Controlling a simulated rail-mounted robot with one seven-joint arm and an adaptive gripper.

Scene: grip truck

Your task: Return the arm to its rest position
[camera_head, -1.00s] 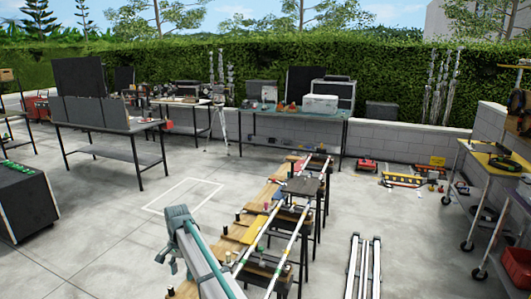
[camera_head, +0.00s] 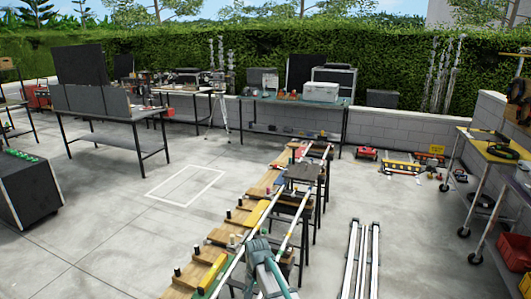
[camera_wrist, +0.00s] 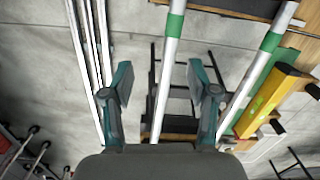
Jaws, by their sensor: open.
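My arm shows in teal and grey at the bottom of the head view (camera_head: 264,272), low over the near end of the long wooden rack. In the wrist view, my gripper (camera_wrist: 159,82) has its two teal-grey fingers spread wide with nothing held between them. A white pole with a green band (camera_wrist: 170,62) shows in the gap between the fingers, beyond them. A second green-banded pole (camera_wrist: 258,68) is to the right. A yellow level (camera_wrist: 268,103) lies farther right. How far the fingers are from the poles is hard to judge.
The wooden rack (camera_head: 222,237) carries poles and black pegs. White rails (camera_head: 362,262) lie on the floor at its right. A table with dark panels (camera_head: 100,130) stands left, a cart (camera_head: 480,180) right. The concrete floor around the white marked rectangle is clear.

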